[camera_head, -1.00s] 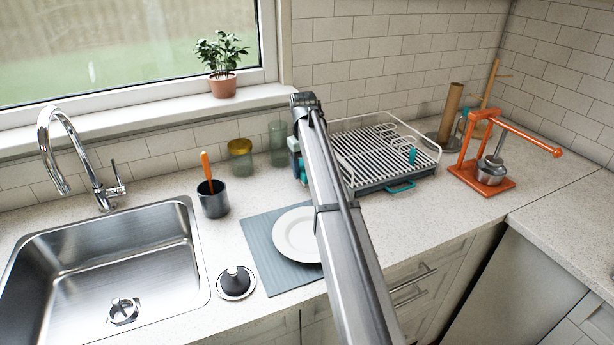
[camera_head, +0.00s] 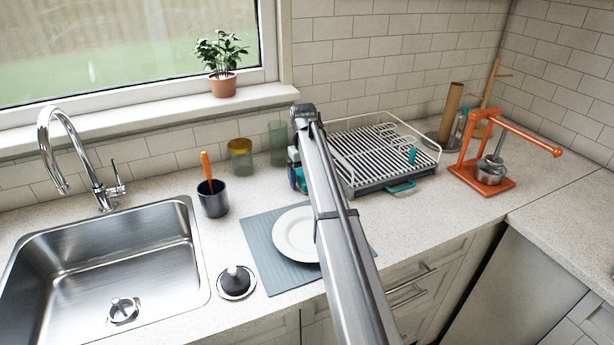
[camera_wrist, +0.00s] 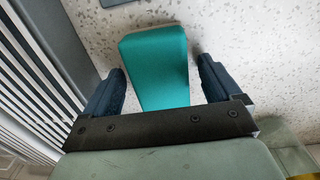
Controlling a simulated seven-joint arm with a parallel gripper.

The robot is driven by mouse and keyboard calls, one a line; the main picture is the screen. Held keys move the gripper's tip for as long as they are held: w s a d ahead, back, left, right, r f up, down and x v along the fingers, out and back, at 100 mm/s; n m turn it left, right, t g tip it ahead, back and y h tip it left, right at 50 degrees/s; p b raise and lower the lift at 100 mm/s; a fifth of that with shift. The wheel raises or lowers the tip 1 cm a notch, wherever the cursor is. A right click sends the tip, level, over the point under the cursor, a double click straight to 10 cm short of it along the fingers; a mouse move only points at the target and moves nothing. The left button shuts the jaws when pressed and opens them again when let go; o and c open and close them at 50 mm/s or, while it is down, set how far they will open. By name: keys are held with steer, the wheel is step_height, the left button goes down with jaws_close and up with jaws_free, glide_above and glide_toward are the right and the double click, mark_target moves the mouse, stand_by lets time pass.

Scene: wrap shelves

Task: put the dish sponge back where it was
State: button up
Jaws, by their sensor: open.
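A teal block, which looks like the dish sponge (camera_wrist: 157,68), stands on the speckled counter in the wrist view. My gripper (camera_wrist: 160,82) is open, with one dark blue finger on each side of the block. A narrow gap shows between the block and each finger. The block's near end is hidden behind the gripper's dark crossbar. In the head view my gripper is low at the left side of the dish rack (camera_head: 378,150), mostly hidden by my arm. Only a little teal and dark blue shows there.
A green glass (camera_head: 277,143) and a yellow-lidded jar (camera_head: 240,157) stand left of my gripper. A white plate (camera_head: 293,236) lies on a grey-blue mat (camera_head: 260,245) in front. An orange press (camera_head: 484,170) stands right of the rack. The sink (camera_head: 105,260) is at left.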

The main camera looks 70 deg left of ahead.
step_height(320, 180, up, 12)
steer(key=shift+s+r, duration=0.15)
steer(key=shift+s, duration=0.15)
stand_by(0.5)
